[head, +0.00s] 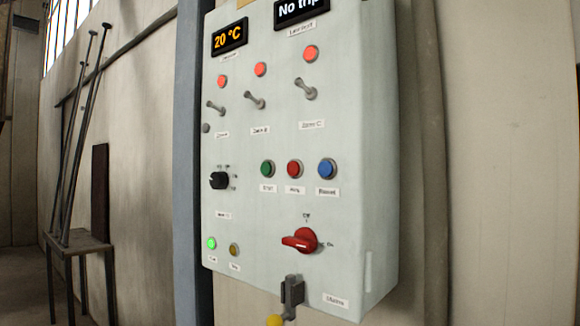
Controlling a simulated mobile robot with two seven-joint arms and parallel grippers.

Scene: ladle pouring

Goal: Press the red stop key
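The red stop key (294,168) is a round red button in the middle of a pale grey control panel (345,150). It sits in a row between a green button (267,168) on its left and a blue button (327,169) on its right. A small label sits under each; the red one's label is too small to read surely. Nothing covers the red key. Neither of my grippers shows in the head view.
Above are red lamps (311,53), toggle switches (306,89) and a display reading 20 °C (229,37). A black knob (219,180) sits left, a red rotary switch (300,240) below. A yellow-knobbed lever (275,320) hangs underneath. A stool with rods (75,243) stands left.

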